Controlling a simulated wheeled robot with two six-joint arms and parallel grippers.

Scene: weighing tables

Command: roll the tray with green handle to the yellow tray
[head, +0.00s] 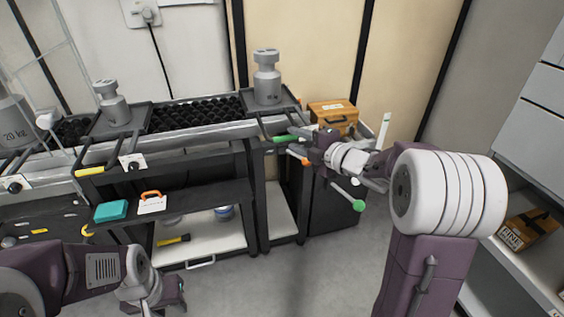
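A dark tray (247,98) at the right end of the bench carries a grey weight (266,80). A green handle (286,138) sticks out at its front. A second dark tray (142,117) at left carries a smaller grey weight (113,104); a yellow handle (90,171) shows at the bench front below it. My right gripper (308,145) is close to the right of the green handle; contact and finger opening are unclear. My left gripper (176,293) is low at the bottom, away from the trays, its opening unclear.
A black roller bed (195,112) lies between the two trays. An orange case (334,112) stands right of the bench. An orange grip (297,156) and a green knob (358,205) are near my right arm. A shelf (180,205) below holds a teal box (111,210).

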